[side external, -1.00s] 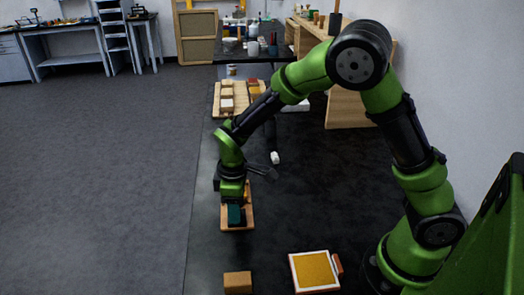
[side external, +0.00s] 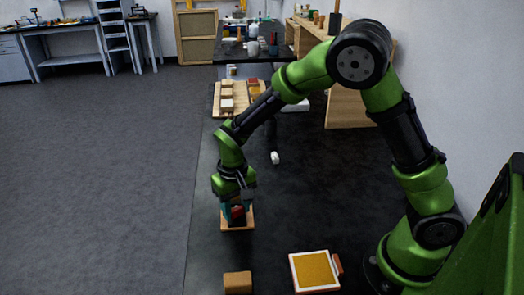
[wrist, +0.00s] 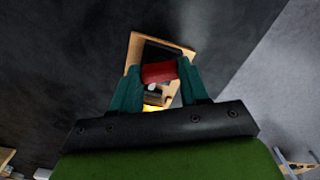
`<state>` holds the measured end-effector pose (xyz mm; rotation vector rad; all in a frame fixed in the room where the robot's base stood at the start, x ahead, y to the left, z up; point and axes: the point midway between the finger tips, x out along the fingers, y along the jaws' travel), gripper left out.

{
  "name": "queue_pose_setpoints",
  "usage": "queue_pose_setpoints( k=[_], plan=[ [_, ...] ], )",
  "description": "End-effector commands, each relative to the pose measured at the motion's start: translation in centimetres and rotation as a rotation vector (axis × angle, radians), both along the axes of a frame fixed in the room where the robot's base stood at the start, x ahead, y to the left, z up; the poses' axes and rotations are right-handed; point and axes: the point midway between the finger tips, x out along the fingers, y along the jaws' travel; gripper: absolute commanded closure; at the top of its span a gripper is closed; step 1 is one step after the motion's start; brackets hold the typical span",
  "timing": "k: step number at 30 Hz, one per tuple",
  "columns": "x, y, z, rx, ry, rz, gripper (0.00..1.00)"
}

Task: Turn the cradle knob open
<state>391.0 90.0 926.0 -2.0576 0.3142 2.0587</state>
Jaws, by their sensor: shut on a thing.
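The cradle is a small wooden base, seen below my gripper in the side view (side external: 237,227) and ahead of the fingers in the wrist view (wrist: 134,48). A red block that looks like its knob (wrist: 159,72) sits between my teal fingertips; it also shows in the side view (side external: 237,215). My gripper (side external: 236,211) points down over the cradle and is shut on the red knob, one finger on each side. The fingers and palm hide parts of the cradle. In the wrist view, a dark patch lies beyond the knob and a small pale round part on the near side.
A yellow panel in a pale frame (side external: 315,271) and a brown block (side external: 237,282) lie at the front of the dark table (side external: 330,200). A small white object (side external: 275,158) and a wooden tray with blocks (side external: 216,107) are farther back. The middle is clear.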

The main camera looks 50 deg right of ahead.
Motion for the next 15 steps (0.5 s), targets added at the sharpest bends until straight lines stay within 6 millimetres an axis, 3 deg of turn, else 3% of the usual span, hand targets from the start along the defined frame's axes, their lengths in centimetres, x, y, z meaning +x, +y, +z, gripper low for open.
queue_pose_setpoints(
  k=[15],
  plan=[
    [0.09, -0.03, 0.13, 0.001, -0.002, -0.393, 0.86]
  ],
)
